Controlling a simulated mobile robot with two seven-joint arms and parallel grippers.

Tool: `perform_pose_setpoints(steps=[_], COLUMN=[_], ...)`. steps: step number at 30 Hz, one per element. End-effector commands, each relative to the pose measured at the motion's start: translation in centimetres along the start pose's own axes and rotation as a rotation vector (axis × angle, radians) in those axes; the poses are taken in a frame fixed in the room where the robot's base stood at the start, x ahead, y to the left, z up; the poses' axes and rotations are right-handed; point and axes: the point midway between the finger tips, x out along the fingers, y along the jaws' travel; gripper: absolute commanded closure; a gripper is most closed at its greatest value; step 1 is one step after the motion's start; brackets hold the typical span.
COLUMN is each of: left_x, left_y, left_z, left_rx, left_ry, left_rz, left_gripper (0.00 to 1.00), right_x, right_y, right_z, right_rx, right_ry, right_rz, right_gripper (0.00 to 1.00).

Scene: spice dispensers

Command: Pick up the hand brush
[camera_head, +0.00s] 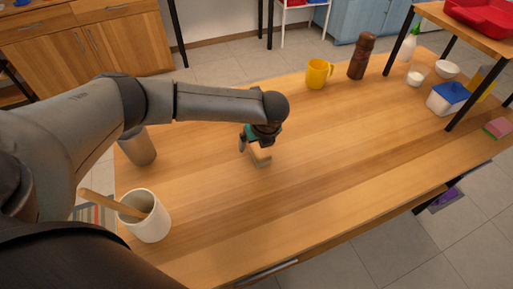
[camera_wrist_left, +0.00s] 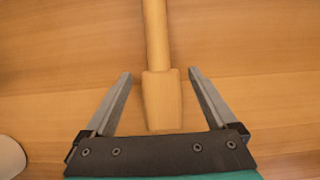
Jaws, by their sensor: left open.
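The hand brush (camera_head: 261,159) appears as a small light-wood piece lying on the wooden table, partly hidden under my left gripper (camera_head: 250,143). In the left wrist view, a pale wooden piece with a narrow shaft and a wider block end (camera_wrist_left: 161,100), which looks like this brush, lies between the two fingers. My left gripper is open, with one finger on each side of the wood and visible gaps on both sides. Its bristles cannot be made out in the wrist view. My right gripper does not show.
A white cup with a wooden utensil (camera_head: 150,222) and a grey-brown cylinder (camera_head: 138,147) stand at the left. A yellow mug (camera_head: 318,74) and a dark wooden mill (camera_head: 361,56) stand at the back. A raised shelf and a blue-white container (camera_head: 446,100) are at the right. The table's middle right is clear.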

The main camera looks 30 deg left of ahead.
Motion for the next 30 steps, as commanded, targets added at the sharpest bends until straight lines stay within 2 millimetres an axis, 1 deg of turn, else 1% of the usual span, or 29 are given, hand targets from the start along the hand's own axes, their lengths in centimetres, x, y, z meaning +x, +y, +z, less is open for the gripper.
perform_pose_setpoints(steps=[1,7,8,30], left_x=[0.26,0.2,0.19,0.17], left_y=[-0.03,-0.05,-0.05,-0.04], left_z=[-0.05,-0.01,0.0,0.03], left_rx=[0.001,0.001,0.001,0.0], left_ry=[0.0,0.001,0.001,0.0], left_rz=[-0.001,-0.002,-0.002,-0.001], left_gripper=[0.09,0.09,0.11,0.94], right_x=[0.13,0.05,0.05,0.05], right_y=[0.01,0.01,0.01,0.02], right_z=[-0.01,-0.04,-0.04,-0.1], right_rx=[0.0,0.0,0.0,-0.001], right_ry=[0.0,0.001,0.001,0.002], right_rz=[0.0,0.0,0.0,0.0], right_gripper=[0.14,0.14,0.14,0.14])
